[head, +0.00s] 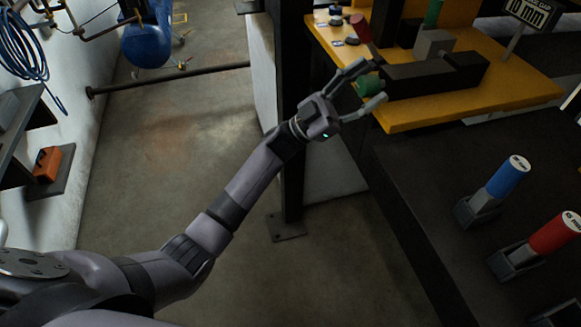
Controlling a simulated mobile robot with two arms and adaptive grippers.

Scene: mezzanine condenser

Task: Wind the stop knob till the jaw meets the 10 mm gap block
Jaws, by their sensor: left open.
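My left gripper (380,82) is open and empty at the left end of a dark fixture on the yellow plate (470,110). Its fingers are spread near the end of the long dark block (425,79); I cannot tell whether they touch it. A grey block (433,44) stands behind the dark block, with a green handle (433,13) behind it. A red cylinder (360,28) stands just beyond the upper finger. I cannot tell for certain which part is the stop knob or the jaw, or whether a gap shows. My right gripper is not in view.
A sign (528,13) reading 10 mm stands at the back right. Blue-handled (508,178) and red-handled (555,233) blocks sit in holders on the dark bench (430,190). A dark post (291,120) rises behind my arm. Small dark buttons (336,10) lie on the yellow plate.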

